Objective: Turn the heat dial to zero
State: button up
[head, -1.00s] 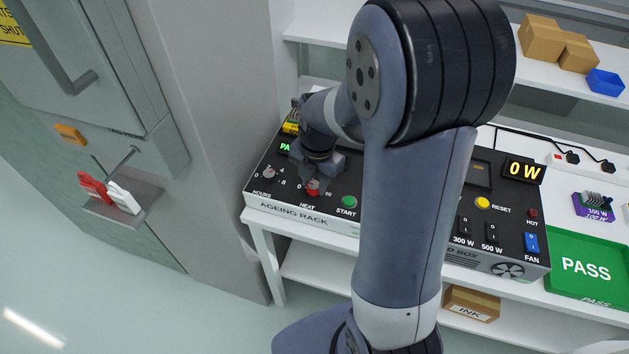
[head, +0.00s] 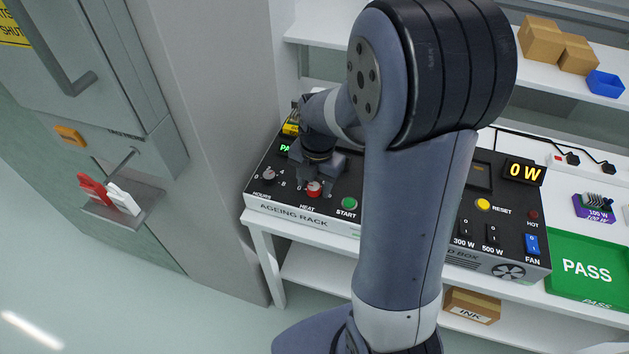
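The heat dial (head: 314,189) is a red knob above the HEAT label on the black top of the ageing rack (head: 290,213). My gripper (head: 314,181) points down right at the dial, with its fingers at the dial's far side. The gap between the fingers is too small to make out, so I cannot tell whether they touch the dial. The dial's pointer and most of its scale are too small or hidden to read. A green display behind the gripper is partly covered.
The grey hours knob (head: 268,176) is left of the gripper and the green start button (head: 349,203) is close on its right. My arm hides part of the load box (head: 500,215). A grey cabinet (head: 205,120) stands close on the left.

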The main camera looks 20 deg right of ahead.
aim_at(317, 187)
jog(key=r, duration=1)
jog(key=shift+s+d+r, duration=0.2)
jog(key=shift+s+r, duration=0.05)
jog(key=shift+r, duration=0.15)
jog(key=shift+f, duration=0.15)
jog(key=f, duration=1)
jog(key=shift+w+a+f, duration=0.2)
jog(key=shift+f, duration=0.1)
jog(key=shift+r, duration=0.15)
